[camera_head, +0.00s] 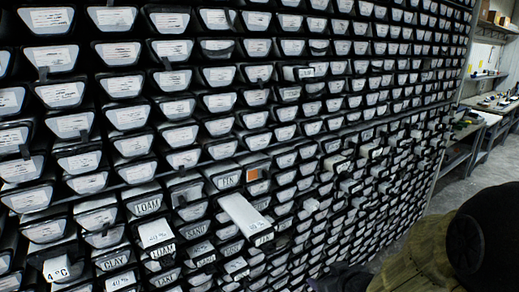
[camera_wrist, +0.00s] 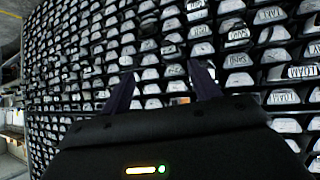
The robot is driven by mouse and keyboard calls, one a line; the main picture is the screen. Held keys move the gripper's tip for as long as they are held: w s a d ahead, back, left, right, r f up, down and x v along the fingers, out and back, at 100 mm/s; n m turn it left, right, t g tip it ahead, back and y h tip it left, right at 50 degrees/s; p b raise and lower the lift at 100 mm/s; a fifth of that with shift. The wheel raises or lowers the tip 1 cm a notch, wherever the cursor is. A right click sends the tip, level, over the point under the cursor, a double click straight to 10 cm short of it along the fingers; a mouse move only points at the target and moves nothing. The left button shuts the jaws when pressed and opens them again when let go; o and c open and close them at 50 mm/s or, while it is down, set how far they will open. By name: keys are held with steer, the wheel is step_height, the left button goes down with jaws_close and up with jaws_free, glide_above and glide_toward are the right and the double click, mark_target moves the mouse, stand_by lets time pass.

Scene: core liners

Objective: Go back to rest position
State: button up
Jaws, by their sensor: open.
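My gripper (camera_wrist: 162,78) is open in the wrist view. Its two dark fingers stand apart with nothing between them, facing the wall of core liners. The rack of core liners (camera_head: 216,103) fills most of the head view, with rows of black trays bearing white labels. One long white liner (camera_head: 243,215) sticks well out of the rack at lower middle. My arm shows as a dark round joint at the lower right of the head view. My fingers cannot be made out clearly there.
A liner with an orange end (camera_head: 258,174) sits above the protruding one.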

steer(key=s+f+m+g+h, duration=0.2)
steer(key=s+m+g, duration=0.2)
steer(key=s+g, duration=0.3)
steer(key=s, duration=0.5)
steer(key=shift+a+f+m+h, duration=0.25)
steer(key=shift+f+m+h, duration=0.05)
steer(key=shift+f+h, duration=0.1)
steer(key=a+r+n+g+p, duration=0.1)
steer(key=a+r+n+p, duration=0.4)
steer(key=a+r+p, duration=0.3)
steer(key=w+a+r+n+g+p, duration=0.1)
steer(key=a+r+n+p, duration=0.4)
steer(key=a+r+p, duration=0.4)
steer(key=a+p, duration=0.1)
steer(key=a, duration=0.4)
steer(key=shift+w+r+g+p, duration=0.2)
steer(key=shift+r+g+p, duration=0.05)
steer(key=shift+g+p, duration=0.1)
